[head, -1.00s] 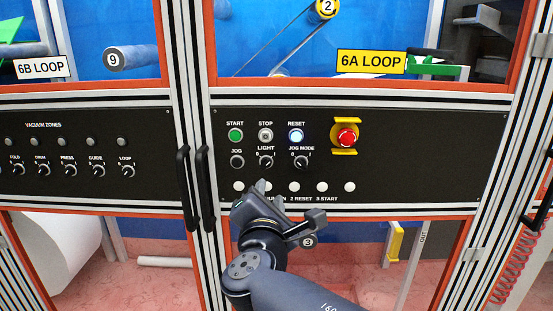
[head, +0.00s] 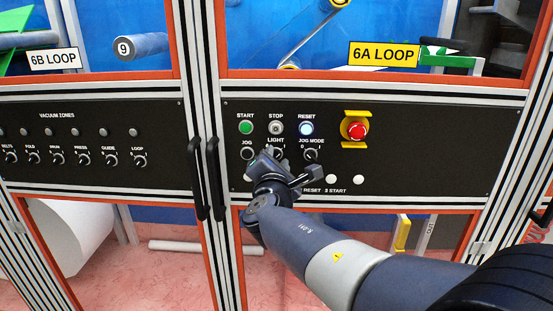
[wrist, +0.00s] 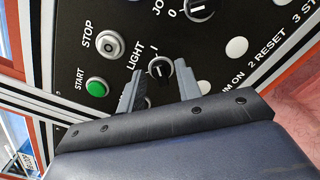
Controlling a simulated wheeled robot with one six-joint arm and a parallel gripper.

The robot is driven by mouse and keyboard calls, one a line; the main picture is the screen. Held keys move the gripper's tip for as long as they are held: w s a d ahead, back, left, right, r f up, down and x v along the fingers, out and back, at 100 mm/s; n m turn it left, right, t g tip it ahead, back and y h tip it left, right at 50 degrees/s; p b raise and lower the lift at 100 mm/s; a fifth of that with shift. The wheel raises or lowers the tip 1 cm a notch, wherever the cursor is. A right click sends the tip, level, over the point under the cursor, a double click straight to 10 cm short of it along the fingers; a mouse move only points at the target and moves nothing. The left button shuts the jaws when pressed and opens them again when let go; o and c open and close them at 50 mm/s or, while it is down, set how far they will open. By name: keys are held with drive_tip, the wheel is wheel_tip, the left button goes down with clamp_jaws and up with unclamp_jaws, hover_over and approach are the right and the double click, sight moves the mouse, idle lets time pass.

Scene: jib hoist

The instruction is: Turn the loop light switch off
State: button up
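The light switch (wrist: 160,68) is a black rotary knob with a pale pointer line, under the LIGHT label on the black 6A panel. In the wrist view it sits between the tips of my gripper (wrist: 158,76), with one finger on each side. My gripper is open; whether a finger touches the knob I cannot tell. The "I" mark shows beside the knob, but the 0 mark is hidden in the wrist view. In the head view my gripper (head: 270,154) covers most of the knob.
Close by are the green START button (head: 246,128), STOP button (head: 276,128), lit RESET button (head: 306,129), jog button (head: 247,154) and jog mode knob (head: 310,155). A red emergency stop (head: 357,131) sits to the right. Black door handles (head: 214,178) stick out at left.

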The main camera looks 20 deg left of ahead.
drive_tip(key=shift+c, duration=0.5)
clamp_jaws()
drive_tip(key=shift+n, duration=0.3)
drive_tip(key=n, duration=0.3)
drive_tip(key=shift+r+n, duration=0.1)
drive_tip(key=shift+n, duration=0.2)
drive_tip(key=n+p, duration=0.1)
drive_tip(key=n, duration=0.3)
drive_tip(key=shift+a, duration=0.15)
drive_tip(key=n+p, duration=0.2)
drive_tip(key=n, duration=0.3)
drive_tip(key=shift+s+a+r, duration=0.1)
drive_tip(key=shift+n+p, duration=1.05)
drive_tip(key=shift+n, duration=1.25)
drive_tip(key=shift+a+f, duration=0.1)
drive_tip(key=shift+f, duration=0.1)
